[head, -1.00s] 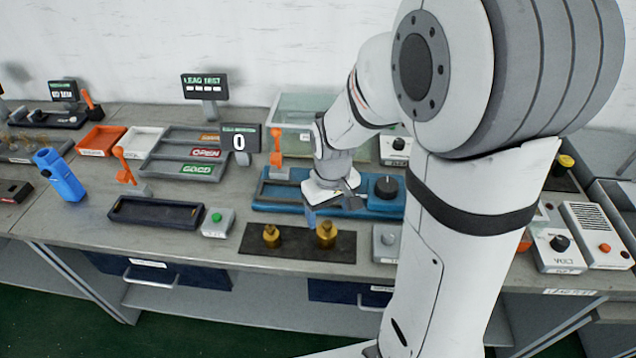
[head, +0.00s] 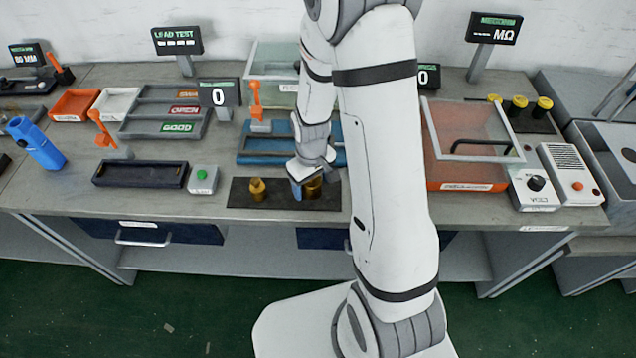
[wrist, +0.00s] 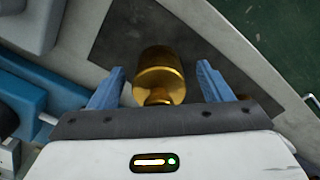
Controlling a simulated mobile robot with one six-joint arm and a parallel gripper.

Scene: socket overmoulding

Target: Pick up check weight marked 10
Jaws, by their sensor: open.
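Two brass check weights stand on a dark mat (head: 230,198) at the front of the bench. The smaller weight (head: 257,189) is on the left. The larger weight (head: 314,188) is on the right, partly hidden by my gripper (head: 304,187). In the wrist view, my gripper (wrist: 160,72) is open, with one blue finger on each side of a brass weight (wrist: 158,78). Gaps show between this weight and both fingers. No marking is readable on either weight.
A blue fixture (head: 262,145) lies behind the mat. A box with a green button (head: 203,179) and a dark tray (head: 140,174) stand left of it. An orange bin with a clear lid (head: 466,170) is to the right. My arm hides the bench between.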

